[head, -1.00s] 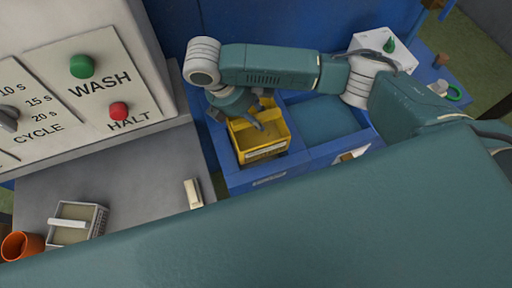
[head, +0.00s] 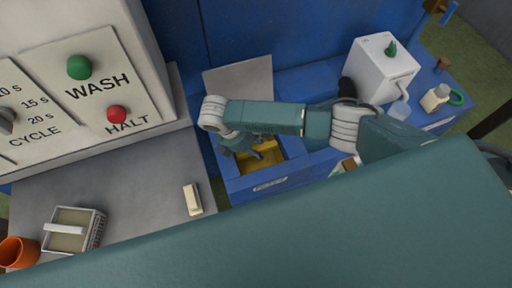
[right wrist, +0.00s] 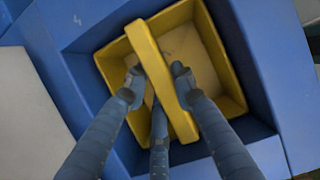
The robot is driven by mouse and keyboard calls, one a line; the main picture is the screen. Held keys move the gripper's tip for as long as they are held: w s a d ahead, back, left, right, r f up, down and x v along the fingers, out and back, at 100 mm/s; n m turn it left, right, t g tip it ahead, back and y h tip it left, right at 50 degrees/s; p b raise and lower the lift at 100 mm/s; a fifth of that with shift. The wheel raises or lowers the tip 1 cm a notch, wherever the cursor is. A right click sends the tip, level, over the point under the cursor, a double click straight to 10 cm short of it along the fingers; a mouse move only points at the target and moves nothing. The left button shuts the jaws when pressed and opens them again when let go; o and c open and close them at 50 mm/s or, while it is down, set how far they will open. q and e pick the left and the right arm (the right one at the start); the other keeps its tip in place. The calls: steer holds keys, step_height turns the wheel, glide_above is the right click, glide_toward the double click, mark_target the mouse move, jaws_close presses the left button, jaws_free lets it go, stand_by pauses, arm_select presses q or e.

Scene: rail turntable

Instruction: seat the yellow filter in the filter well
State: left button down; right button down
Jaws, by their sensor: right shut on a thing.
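The yellow filter (head: 268,157) is an open box with a bar handle, sitting down inside the blue filter well (head: 270,184). In the right wrist view the filter (right wrist: 205,50) lies within the blue walls of the well (right wrist: 262,70), with a gap visible on some sides. I cannot tell whether it rests on the bottom. My right gripper (head: 247,148) is over the well, its fingers shut on the filter's handle (right wrist: 150,60). My arm hides part of the well in the head view. My left gripper is not in view.
A grey panel (head: 240,85) stands behind the well. A grey basket (head: 72,232), an orange cup (head: 18,252) and a cream block (head: 192,199) are on the left counter.

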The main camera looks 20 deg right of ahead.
steer(key=c, duration=1.4)
jaws_free()
steer(key=shift+c, duration=0.2)
steer(key=v, duration=1.1)
steer(key=shift+w+r, duration=0.1)
steer(key=shift+r, duration=0.15)
steer(key=shift+a+r, duration=0.2)
steer(key=shift+r, duration=0.1)
